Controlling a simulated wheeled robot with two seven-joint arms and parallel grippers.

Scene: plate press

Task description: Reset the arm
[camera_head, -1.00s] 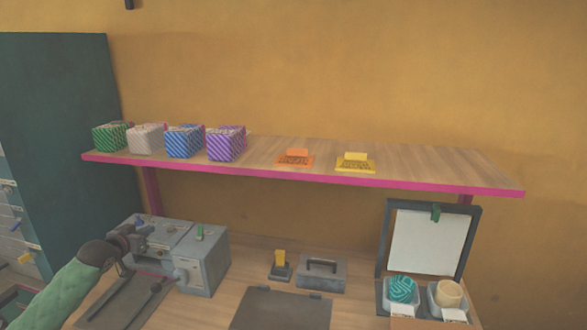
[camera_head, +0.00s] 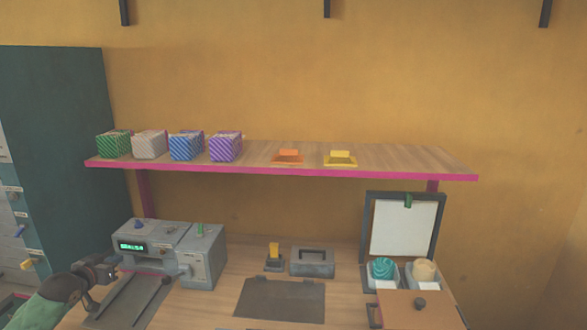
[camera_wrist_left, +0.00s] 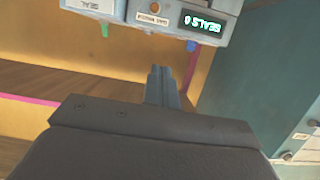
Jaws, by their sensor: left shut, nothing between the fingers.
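My left arm, in a green sleeve, comes in at the lower left of the head view. Its dark gripper (camera_head: 112,262) is shut and empty, just in front of the left end of the grey press machine (camera_head: 203,262). The machine has a lit green display (camera_head: 132,247) and a green knob on top. In the left wrist view the closed fingers (camera_wrist_left: 163,78) point toward the machine, whose display (camera_wrist_left: 202,24) appears upside down at the top. A gap shows between the fingertips and the machine there. My right gripper is not in view.
A pink-edged shelf (camera_head: 400,173) holds several patterned boxes and an orange and a yellow stamp-like piece (camera_head: 340,160). On the bench are a dark flat plate (camera_head: 280,300), a grey lidded box (camera_head: 312,262), a yellow-handled tool (camera_head: 274,258), a framed white board (camera_head: 403,228) and yarn-like balls in trays.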

